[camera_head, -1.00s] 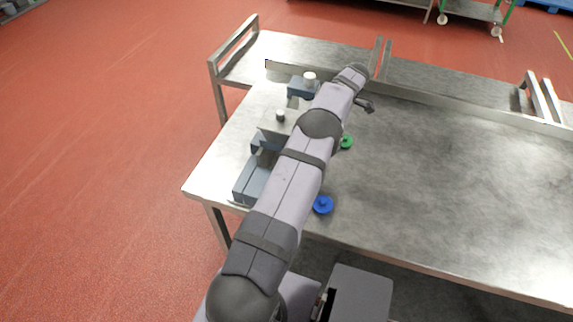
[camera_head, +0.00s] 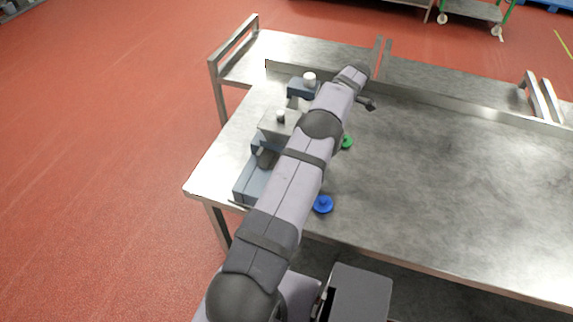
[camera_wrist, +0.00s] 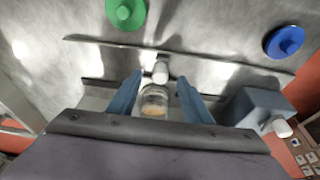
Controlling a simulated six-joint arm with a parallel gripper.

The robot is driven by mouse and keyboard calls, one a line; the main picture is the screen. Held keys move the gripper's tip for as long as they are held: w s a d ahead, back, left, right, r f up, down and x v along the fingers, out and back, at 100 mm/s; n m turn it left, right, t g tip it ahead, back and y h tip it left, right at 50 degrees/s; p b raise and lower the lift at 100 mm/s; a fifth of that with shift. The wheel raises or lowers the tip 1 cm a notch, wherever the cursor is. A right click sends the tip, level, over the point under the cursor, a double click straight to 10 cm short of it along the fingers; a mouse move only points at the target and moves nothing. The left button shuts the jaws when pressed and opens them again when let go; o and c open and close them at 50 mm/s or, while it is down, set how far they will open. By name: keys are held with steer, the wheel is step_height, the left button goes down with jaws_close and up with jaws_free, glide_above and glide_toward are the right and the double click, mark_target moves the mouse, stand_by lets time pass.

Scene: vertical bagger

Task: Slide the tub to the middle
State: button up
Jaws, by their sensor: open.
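In the wrist view my gripper (camera_wrist: 160,84) is open, with one blue finger on each side of a small clear round tub (camera_wrist: 154,101). The tub shows something tan inside. I cannot tell whether either finger touches it. A white rounded knob (camera_wrist: 161,72) shows just beyond the tub, between the fingertips.
A green knob (camera_wrist: 126,13) and a blue knob (camera_wrist: 285,42) lie beyond a long metal strip. A blue-grey block (camera_wrist: 255,107) with a white knob stands right of my fingers. In the head view the steel table (camera_head: 450,180) is clear on the right.

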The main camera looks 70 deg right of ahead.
steer(key=p+v, duration=0.2)
steer(key=v, duration=0.2)
steer(key=shift+r, duration=0.1)
stand_by(0.4)
steer(key=v, duration=0.7)
steer(key=shift+r, duration=0.1)
stand_by(0.4)
